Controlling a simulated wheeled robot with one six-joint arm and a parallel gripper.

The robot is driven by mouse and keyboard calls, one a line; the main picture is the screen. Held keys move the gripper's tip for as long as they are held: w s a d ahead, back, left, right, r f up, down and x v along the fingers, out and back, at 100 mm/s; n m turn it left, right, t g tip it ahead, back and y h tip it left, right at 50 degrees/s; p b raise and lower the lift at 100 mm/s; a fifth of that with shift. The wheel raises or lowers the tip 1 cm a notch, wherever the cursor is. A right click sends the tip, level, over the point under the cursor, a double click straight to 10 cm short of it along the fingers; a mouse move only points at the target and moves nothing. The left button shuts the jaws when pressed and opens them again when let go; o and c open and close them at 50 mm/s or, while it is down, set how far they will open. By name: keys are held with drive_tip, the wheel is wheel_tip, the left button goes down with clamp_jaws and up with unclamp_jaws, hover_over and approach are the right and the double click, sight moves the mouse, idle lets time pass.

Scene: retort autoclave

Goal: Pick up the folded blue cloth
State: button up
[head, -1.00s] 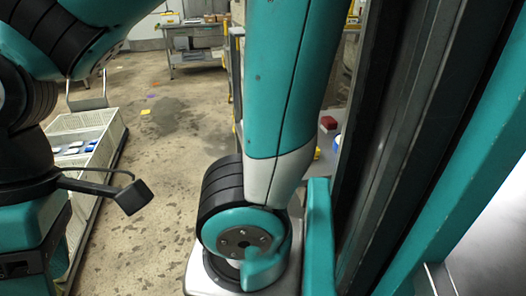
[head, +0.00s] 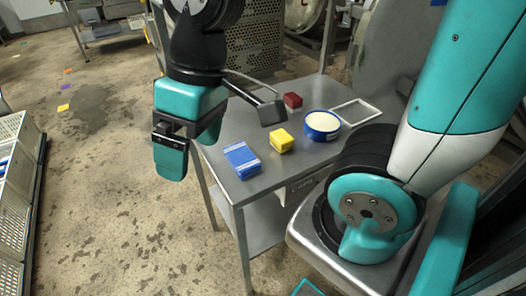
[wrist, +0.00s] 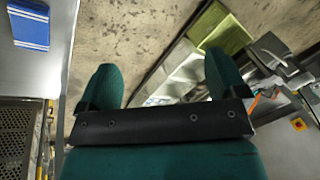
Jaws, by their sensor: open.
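The folded blue cloth (head: 241,160), blue with white stripes, lies on the front left corner of a steel table in the head view. It also shows at the upper left of the wrist view (wrist: 30,24). My gripper (head: 170,160) is in the air to the left of the cloth, beyond the table's left edge. In the wrist view its two teal fingers (wrist: 160,82) are spread apart with nothing between them.
White crates (head: 18,185) stand at far left.

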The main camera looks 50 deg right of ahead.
drive_tip(key=shift+o, duration=0.4)
drive_tip(key=w+d+f+m+h, duration=0.1)
drive_tip(key=w+d+m, duration=0.3)
drive_tip(key=w+d, duration=0.4)
drive_tip(key=shift+w+f+h, duration=0.4)
drive_tip(key=shift+f, duration=0.45)
drive_tip(key=m+g+h, duration=0.1)
drive_tip(key=m+g, duration=0.1)
drive_tip(key=m, duration=0.3)
hover_over(241, 155)
wheel_tip(241, 155, down, 16)
drive_tip(key=shift+w+d+r, duration=0.1)
drive_tip(key=shift+d, duration=0.05)
drive_tip(key=shift+s+f+p, duration=0.2)
drive_tip(key=shift+f+p, duration=0.25)
drive_tip(key=shift+f, duration=2.55)
drive_tip(key=c, duration=1)
drive_tip(key=shift+r, duration=0.1)
wheel_tip(241, 155, up, 20)
